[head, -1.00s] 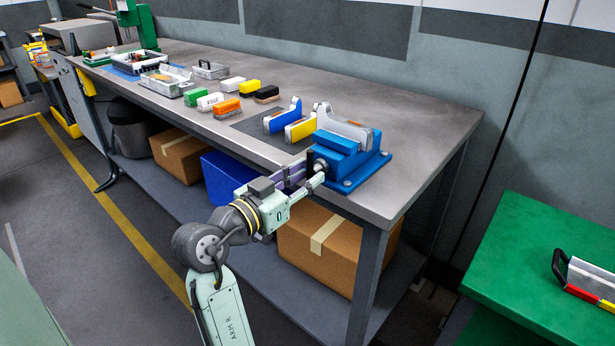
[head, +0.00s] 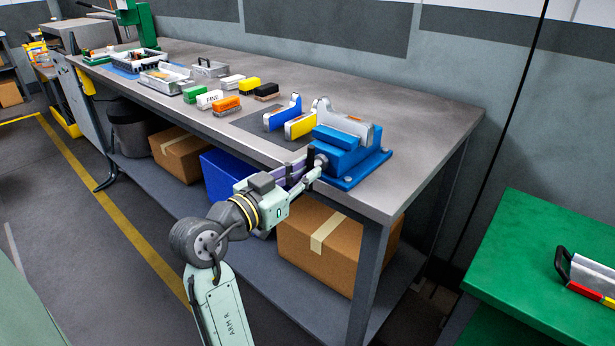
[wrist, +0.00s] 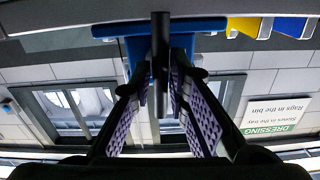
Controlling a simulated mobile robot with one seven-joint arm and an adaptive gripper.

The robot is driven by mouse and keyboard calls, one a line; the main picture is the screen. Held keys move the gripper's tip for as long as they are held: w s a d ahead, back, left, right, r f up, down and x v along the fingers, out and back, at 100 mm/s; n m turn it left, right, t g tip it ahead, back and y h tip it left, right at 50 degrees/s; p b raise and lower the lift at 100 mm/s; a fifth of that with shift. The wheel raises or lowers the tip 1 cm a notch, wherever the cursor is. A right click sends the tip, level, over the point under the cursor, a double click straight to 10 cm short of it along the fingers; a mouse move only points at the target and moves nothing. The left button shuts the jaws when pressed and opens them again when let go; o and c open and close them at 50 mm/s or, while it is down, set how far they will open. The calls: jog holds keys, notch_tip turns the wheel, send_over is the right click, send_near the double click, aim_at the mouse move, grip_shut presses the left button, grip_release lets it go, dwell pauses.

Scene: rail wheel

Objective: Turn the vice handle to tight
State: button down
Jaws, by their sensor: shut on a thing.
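The blue vice (head: 352,158) with pale jaws sits at the near right corner of the grey workbench. Its handle is a dark bar (wrist: 160,40), seen upright in the wrist view. My gripper (head: 307,167) is at the vice's front, by the round screw end. In the wrist view, my gripper (wrist: 165,75) has its two purple-padded fingers on either side of the bar, shut on it. The head view shows the bar only small and partly covered by the fingers, so its exact angle is hard to tell.
The workbench (head: 400,115) carries blue and yellow pieces (head: 299,127) beside the vice and several coloured blocks farther left. A cardboard box (head: 325,250) stands on the lower shelf under my wrist. A green table (head: 530,255) is at the right. Floor at left is clear.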

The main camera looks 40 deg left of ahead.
jog(key=shift+f+m+b, duration=0.15)
jog(key=shift+m+b, duration=1.35)
jog(key=shift+b, duration=0.75)
jog(key=shift+m+b, duration=0.4)
jog(key=shift+b, duration=0.1)
jog(key=shift+m+b, duration=0.4)
jog(key=shift+b, duration=0.25)
jog(key=m+b, duration=0.2)
jog(key=b, duration=0.1)
jog(key=shift+m, duration=0.3)
jog(key=shift+m+b, duration=0.5)
jog(key=shift+b, duration=0.4)
jog(key=shift+a, duration=0.1)
